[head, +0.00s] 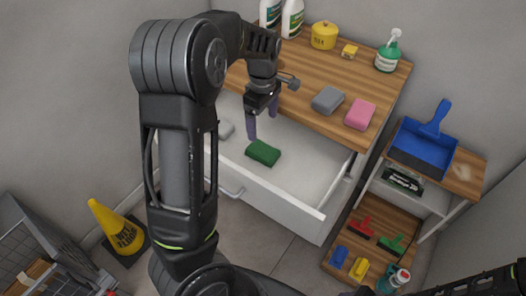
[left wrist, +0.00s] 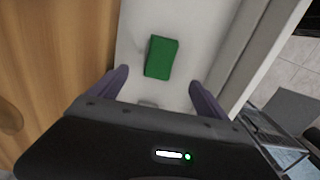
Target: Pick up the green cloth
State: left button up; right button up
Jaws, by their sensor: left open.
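The green cloth (head: 262,152), a small folded block, lies in the open white drawer (head: 292,195). In the left wrist view the cloth (left wrist: 161,58) lies just beyond the fingertips, roughly centred between them. My left gripper (head: 263,124) is open and empty, its purple fingers pointing down above the drawer, close to the cloth. In the left wrist view the gripper (left wrist: 161,76) shows a clear gap between its fingers. I see no contact with the cloth. My right gripper is not in view.
On the wooden counter (head: 307,112) above the drawer are a grey sponge (head: 327,99), a pink sponge (head: 360,113), a yellow pot (head: 324,35) and bottles. A light grey item (head: 226,130) lies in the drawer's left part. A blue dustpan (head: 424,150) stands at right.

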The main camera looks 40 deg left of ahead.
pick_arm(q)
send_over(263, 149)
notch_tip(263, 149, down, 7)
jog(key=shift+r, duration=0.15)
jog(key=shift+f, duration=2.5)
jog(key=shift+c, duration=0.5)
jog(key=c, duration=1.3)
